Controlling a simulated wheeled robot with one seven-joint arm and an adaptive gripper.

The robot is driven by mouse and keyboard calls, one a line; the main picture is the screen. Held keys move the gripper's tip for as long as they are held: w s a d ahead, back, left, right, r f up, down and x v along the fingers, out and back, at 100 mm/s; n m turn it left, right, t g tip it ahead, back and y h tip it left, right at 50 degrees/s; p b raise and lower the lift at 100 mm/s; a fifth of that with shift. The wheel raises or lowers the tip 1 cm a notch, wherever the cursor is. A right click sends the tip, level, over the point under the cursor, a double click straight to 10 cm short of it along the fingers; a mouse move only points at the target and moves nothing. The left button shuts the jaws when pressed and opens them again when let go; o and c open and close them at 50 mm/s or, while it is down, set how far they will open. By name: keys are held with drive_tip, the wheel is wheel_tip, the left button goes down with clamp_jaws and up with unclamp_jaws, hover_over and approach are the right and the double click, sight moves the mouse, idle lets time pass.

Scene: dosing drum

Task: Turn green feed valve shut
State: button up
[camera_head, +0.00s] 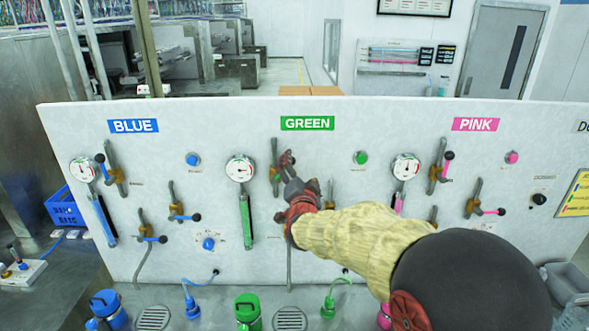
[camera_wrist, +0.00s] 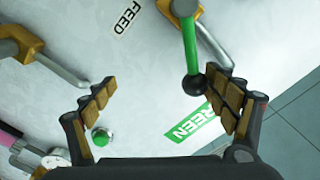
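The green feed valve (camera_head: 275,173) is on the white panel below the GREEN sign (camera_head: 307,123). My gripper (camera_head: 287,160) is in front of it and hides its handle in the head view. In the wrist view, the valve's green lever (camera_wrist: 189,45) ends in a black ball knob (camera_wrist: 194,84), near the FEED label (camera_wrist: 130,20). My gripper (camera_wrist: 162,82) is open there, its padded fingers wide apart. The knob lies between them in the picture, close to the right finger. I cannot tell whether they touch.
A gauge (camera_head: 239,168) and a green level tube (camera_head: 246,215) are left of my gripper. A green button (camera_head: 361,157) is to its right. Another valve (camera_wrist: 35,45) is at the wrist view's upper left. Blue valves (camera_head: 176,209) and pink valves (camera_head: 440,168) flank the green section.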

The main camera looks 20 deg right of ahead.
drive_tip(key=shift+s+d+f+b, duration=0.1)
drive_tip(key=shift+d+f+b, duration=0.2)
drive_tip(key=shift+f+b, duration=0.3)
drive_tip(key=shift+f, duration=0.2)
drive_tip(key=shift+s+d+f+b, duration=0.1)
drive_tip(key=shift+d+f+b, duration=0.1)
drive_tip(key=shift+f+b, duration=0.35)
drive_tip(key=shift+d+f+b, duration=0.15)
drive_tip(key=shift+f+b, duration=0.2)
drive_tip(key=shift+b, duration=0.4)
drive_tip(key=shift+f, duration=0.1)
wheel_tip(320, 180, down, 2)
drive_tip(key=shift+f+b, duration=0.1)
drive_tip(key=shift+b, duration=1.1)
drive_tip(key=shift+r, duration=0.2)
drive_tip(key=shift+a+r, duration=0.4)
drive_tip(key=shift+a, duration=0.05)
